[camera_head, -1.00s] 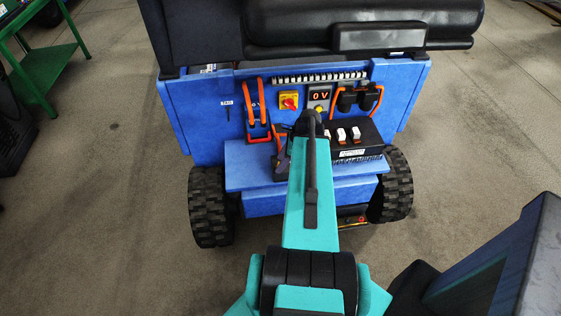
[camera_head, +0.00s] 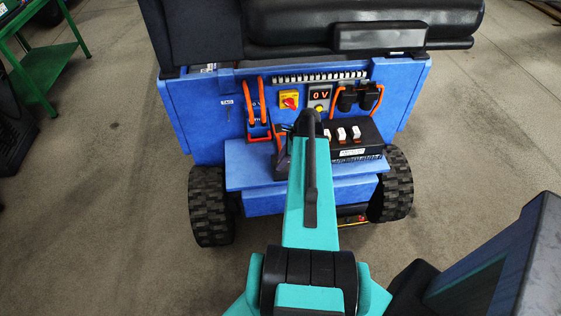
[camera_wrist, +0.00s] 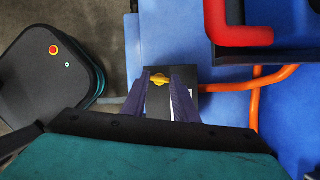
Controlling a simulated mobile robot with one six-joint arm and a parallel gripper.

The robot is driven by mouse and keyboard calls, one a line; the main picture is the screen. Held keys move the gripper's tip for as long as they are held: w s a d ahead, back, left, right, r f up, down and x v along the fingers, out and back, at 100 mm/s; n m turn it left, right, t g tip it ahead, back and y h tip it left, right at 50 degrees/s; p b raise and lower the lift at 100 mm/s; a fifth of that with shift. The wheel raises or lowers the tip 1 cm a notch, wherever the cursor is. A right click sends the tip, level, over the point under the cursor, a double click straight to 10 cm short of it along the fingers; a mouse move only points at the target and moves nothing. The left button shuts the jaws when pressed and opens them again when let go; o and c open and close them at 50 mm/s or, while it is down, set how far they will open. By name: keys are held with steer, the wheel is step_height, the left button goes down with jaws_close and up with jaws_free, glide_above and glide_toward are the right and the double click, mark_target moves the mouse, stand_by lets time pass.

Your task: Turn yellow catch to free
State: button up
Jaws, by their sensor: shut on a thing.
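The yellow catch (camera_wrist: 159,79) shows in the wrist view as a small yellow knob on the end of a dark block (camera_wrist: 160,98). My gripper (camera_wrist: 162,76) has its two purple-grey fingers on either side of the catch and is shut on it. The fingers hide part of the block. In the head view my gripper (camera_head: 282,157) is a dark shape at the blue panel's front ledge, and my arm hides much of it. I cannot make out the catch there. Its exact turn angle is hard to tell.
The blue machine (camera_head: 200,120) carries orange-edged levers (camera_head: 255,105), a red knob on a yellow plate (camera_head: 289,100), a "0 V" display (camera_head: 320,95) and a black box with white switches (camera_head: 352,137). An orange cable (camera_wrist: 255,100) runs close right of the block. A green table (camera_head: 42,65) stands left.

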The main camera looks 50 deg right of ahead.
steer(key=shift+w+d+n+g+y, duration=0.15)
steer(key=shift+n+g+y, duration=0.2)
steer(key=shift+n, duration=0.85)
steer(key=o, duration=1.1)
steer(key=shift+c, duration=0.2)
steer(key=shift+r, duration=0.15)
steer(key=b+v, duration=0.2)
steer(key=v, duration=1.1)
steer(key=shift+r, duration=0.2)
steer(key=shift+s, duration=0.25)
